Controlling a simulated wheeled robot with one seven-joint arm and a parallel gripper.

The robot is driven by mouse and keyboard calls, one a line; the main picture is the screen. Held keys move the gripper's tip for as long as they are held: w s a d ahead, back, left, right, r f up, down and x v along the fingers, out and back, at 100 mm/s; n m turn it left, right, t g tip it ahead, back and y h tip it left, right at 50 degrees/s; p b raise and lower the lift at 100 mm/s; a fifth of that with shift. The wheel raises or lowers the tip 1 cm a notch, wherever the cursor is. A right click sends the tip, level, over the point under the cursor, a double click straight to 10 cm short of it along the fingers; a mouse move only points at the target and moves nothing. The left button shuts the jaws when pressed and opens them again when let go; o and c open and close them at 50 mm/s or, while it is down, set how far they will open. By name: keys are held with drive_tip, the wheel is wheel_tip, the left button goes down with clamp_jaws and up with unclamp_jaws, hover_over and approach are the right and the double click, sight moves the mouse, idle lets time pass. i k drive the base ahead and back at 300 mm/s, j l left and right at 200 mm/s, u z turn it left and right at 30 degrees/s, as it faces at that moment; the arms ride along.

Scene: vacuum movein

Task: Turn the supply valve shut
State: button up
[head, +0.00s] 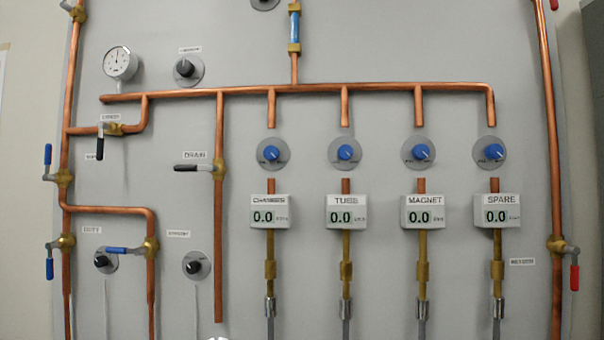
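No valve carries a label that I can clearly read as supply. On the left copper pipe, an upper brass valve (63,178) has a blue lever (47,154) pointing up, along the pipe. A lower brass valve (66,242) there has a blue lever (49,268) hanging down, along the pipe. Beside it, another valve (151,246) has a blue lever (122,250) lying level, across its upright pipe. On the right pipe, a brass valve (556,245) has a red lever (574,277) hanging down, along the pipe; its nearby label is too blurred to read. My gripper is not recognisable in view.
A black lever (192,168) lies across the DRAIN pipe; another black lever (100,146) hangs down at upper left. Several blue knobs (346,153) sit above displays (353,212) reading 0.0. A gauge (120,63) is at upper left. A small pale shape at the bottom edge is unclear.

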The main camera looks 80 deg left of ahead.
sight(47, 176)
drive_tip(key=u, duration=3.65)
